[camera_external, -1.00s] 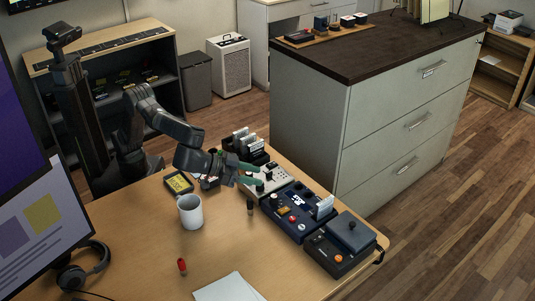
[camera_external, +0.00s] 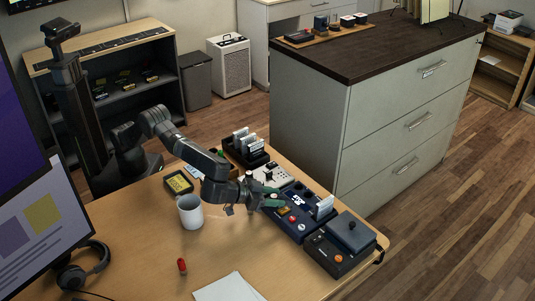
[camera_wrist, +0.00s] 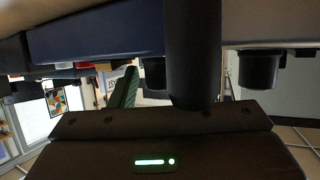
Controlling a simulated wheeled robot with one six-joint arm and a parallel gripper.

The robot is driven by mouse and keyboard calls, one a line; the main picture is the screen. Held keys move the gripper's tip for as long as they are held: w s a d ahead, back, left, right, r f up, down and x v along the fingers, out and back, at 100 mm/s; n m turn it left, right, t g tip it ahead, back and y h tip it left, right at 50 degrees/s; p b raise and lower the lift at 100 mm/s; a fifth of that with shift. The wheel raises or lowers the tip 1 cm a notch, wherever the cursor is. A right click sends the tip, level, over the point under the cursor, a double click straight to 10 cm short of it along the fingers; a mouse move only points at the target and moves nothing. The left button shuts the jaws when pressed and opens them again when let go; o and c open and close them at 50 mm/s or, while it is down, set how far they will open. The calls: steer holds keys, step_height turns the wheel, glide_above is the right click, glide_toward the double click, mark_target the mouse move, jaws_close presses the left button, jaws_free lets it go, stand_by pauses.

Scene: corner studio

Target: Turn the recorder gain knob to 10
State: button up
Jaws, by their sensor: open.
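I cannot tell which device is the recorder, and no dial numbers are legible. A blue unit (camera_external: 287,229) with colored knobs and a light grey panel (camera_external: 271,172) with small dark controls stand side by side on the desk. My gripper (camera_external: 268,193) is open, its green fingers spread beside the near edges of these two devices. In the wrist view, which looks upside down, one green finger (camera_wrist: 126,88) shows left of a dark cylinder (camera_wrist: 193,55). The blue unit (camera_wrist: 95,38) and black knobs (camera_wrist: 259,68) also show there. I cannot see anything held.
A black box with an orange button (camera_external: 340,245) stands at the desk's right corner. A white mug (camera_external: 190,212) is left of my gripper. A card rack (camera_external: 245,150) stands behind the panel. The desk's front has headphones (camera_external: 75,270), a small red item (camera_external: 182,266) and paper (camera_external: 229,288).

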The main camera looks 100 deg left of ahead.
steer(key=shift+w+r+n+g+y+p, duration=0.15)
steer(key=shift+n+g+y+p, duration=0.15)
steer(key=shift+n+p, duration=0.15)
steer(key=shift+s+d+y, duration=0.15)
steer(key=shift+s+y, duration=0.15)
steer(key=p+v, duration=0.1)
steer(key=v, duration=0.6)
steer(key=s+a+r+m+g+p, duration=0.1)
steer(key=s+a+p, duration=0.3)
steer(key=a, duration=0.5)
steer(key=s+a+r+m+g+h+p, duration=0.1)
steer(key=s+a+r+g+p, duration=0.2)
steer(key=s+a, duration=0.5)
steer(key=s+a+r+m+g+p, duration=0.2)
steer(key=s+a+r+g+p, duration=0.1)
steer(key=a, duration=0.7)
steer(key=s+r+p, duration=0.1)
steer(key=s+p, duration=0.1)
steer(key=s, duration=0.1)
steer(key=shift+h, duration=0.4)
steer(key=shift+w+r, duration=0.1)
